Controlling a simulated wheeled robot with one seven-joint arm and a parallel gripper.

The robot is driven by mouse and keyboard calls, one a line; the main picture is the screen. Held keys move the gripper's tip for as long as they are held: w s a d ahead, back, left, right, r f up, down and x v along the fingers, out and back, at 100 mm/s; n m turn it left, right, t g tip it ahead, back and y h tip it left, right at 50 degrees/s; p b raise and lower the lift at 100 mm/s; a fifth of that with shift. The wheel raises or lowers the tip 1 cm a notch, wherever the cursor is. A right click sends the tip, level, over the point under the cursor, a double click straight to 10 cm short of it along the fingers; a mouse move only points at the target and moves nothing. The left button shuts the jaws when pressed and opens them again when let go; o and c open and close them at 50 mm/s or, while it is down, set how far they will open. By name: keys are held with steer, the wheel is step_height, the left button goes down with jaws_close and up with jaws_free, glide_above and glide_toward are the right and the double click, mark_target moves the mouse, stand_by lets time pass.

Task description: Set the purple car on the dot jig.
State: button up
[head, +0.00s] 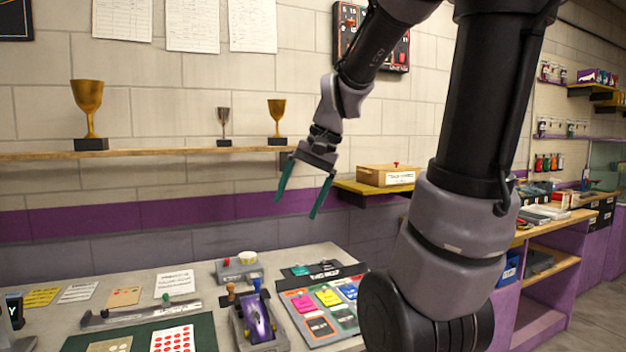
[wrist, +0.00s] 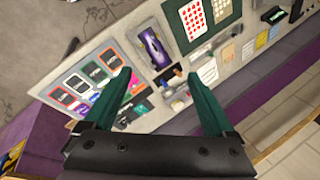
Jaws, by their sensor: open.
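The purple car (head: 258,318) sits in a grey cradle on the table, at the bottom middle of the head view. It also shows in the wrist view (wrist: 153,47), beyond my fingertips. A white plate with red dots (head: 173,339), which looks like the dot jig, lies on a dark green mat left of the car. The plate shows at the top of the wrist view (wrist: 192,18). My gripper (head: 297,208), with green fingers, is open and empty, high above the table and apart from the car. The fingers also show in the wrist view (wrist: 157,74).
A board with coloured squares (head: 317,326) lies right of the car. A grey box with a red knob (head: 236,272) stands behind it. A long grey tool (head: 150,311) and several cards lie at left. A wall shelf with trophies (head: 150,154) is behind, left of my gripper.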

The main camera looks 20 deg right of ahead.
steer(key=s+r+n+t+h, duration=0.1)
steer(key=s+r+n+t, duration=0.1)
steer(key=s+r+t, duration=0.2)
steer(key=s+r, duration=0.1)
steer(key=s, duration=0.2)
steer(key=shift+d+n, duration=0.15)
steer(key=shift+n, duration=0.15)
